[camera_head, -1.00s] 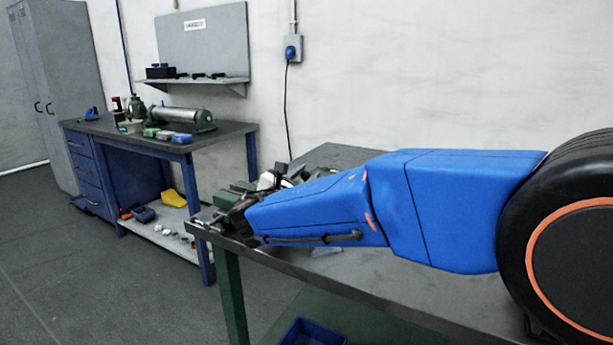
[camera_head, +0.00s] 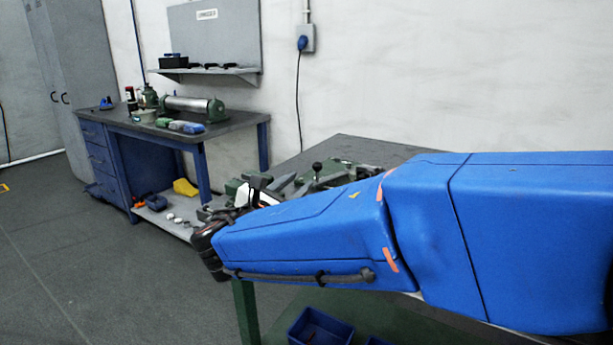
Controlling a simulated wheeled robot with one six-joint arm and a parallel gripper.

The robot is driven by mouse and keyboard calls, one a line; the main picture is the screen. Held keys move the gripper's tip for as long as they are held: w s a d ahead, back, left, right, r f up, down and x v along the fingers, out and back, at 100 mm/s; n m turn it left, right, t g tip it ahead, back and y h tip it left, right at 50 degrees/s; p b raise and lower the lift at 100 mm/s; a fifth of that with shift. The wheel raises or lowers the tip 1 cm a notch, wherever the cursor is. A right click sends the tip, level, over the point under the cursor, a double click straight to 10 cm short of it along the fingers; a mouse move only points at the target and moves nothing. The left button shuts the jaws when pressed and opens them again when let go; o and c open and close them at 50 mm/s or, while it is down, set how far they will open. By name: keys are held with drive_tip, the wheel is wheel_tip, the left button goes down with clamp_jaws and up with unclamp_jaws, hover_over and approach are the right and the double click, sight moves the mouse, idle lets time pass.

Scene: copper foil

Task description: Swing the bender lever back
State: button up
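The bender, a green and grey metal device (camera_head: 330,176), sits on the near workbench, partly hidden behind my blue arm. A short lever with a black ball knob (camera_head: 316,168) stands up from it. My arm reaches left across the near bench. My gripper (camera_head: 268,187) is around the dark and white parts at the arm's far end, beside the bender. Its fingers are small and partly covered by the arm, so I cannot tell whether they are open or touch the lever.
The near bench top (camera_head: 365,150) is bare at the back. A blue bin (camera_head: 320,328) is below it. A blue far bench (camera_head: 240,122) holds a green roller machine (camera_head: 190,105) and small boxes. Open floor lies at the left.

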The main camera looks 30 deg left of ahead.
drive_tip(key=shift+s, duration=2.4)
